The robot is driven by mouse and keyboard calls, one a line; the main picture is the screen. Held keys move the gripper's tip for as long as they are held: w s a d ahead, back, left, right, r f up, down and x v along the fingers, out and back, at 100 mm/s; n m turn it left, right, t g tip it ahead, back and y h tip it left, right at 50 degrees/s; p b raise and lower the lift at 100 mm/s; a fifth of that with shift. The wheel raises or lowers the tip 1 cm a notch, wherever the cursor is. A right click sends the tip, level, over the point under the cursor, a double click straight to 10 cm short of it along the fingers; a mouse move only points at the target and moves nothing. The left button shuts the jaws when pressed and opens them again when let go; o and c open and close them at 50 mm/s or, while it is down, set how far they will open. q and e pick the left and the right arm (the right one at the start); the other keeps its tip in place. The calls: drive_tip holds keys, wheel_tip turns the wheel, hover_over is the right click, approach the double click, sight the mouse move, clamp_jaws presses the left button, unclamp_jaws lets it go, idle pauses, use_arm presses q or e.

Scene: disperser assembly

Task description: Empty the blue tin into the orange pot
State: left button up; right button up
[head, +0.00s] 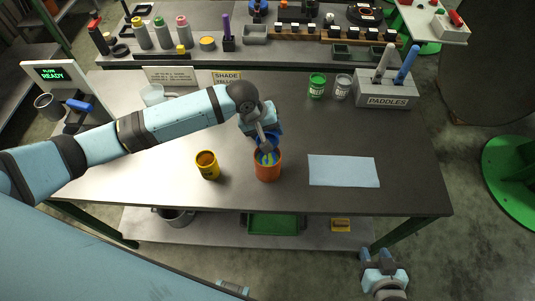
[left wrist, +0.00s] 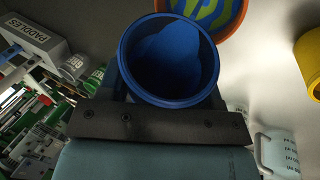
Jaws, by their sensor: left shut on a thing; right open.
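The orange pot (head: 267,175) stands on the table, and blue and yellow-green patches show inside it. It also shows at the top of the left wrist view (left wrist: 244,18). My left gripper (head: 266,143) is shut on the blue tin (head: 273,135), held just above the back of the pot. In the left wrist view the blue tin (left wrist: 125,75) shows its open mouth, with blue inside; how much paint is left I cannot tell. The tin looks tilted. My right gripper (head: 380,258) is open and empty, low in front of the table's right side.
A yellow tin (head: 208,170) stands left of the pot. A pale blue sheet (head: 343,171) lies to the right. A white jug (head: 153,95) is at the back left.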

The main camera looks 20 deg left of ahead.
use_arm(q)
drive_tip(key=shift+r+t+b, duration=0.3)
drive_tip(key=shift+t+b, duration=0.4)
drive_tip(key=shift+b, duration=0.85)
idle(0.6)
drive_tip(key=shift+r+t+p, duration=0.1)
drive_tip(key=shift+t+p, duration=0.2)
idle(0.5)
drive_tip(key=shift+s+d+r+m+t+y+p, duration=0.1)
drive_tip(key=shift+s+r+m+t+y+p, duration=0.15)
drive_tip(key=shift+t+y+p, duration=0.2)
idle(1.2)
drive_tip(key=shift+f+t, duration=0.2)
drive_tip(key=shift+t, duration=0.15)
idle(0.5)
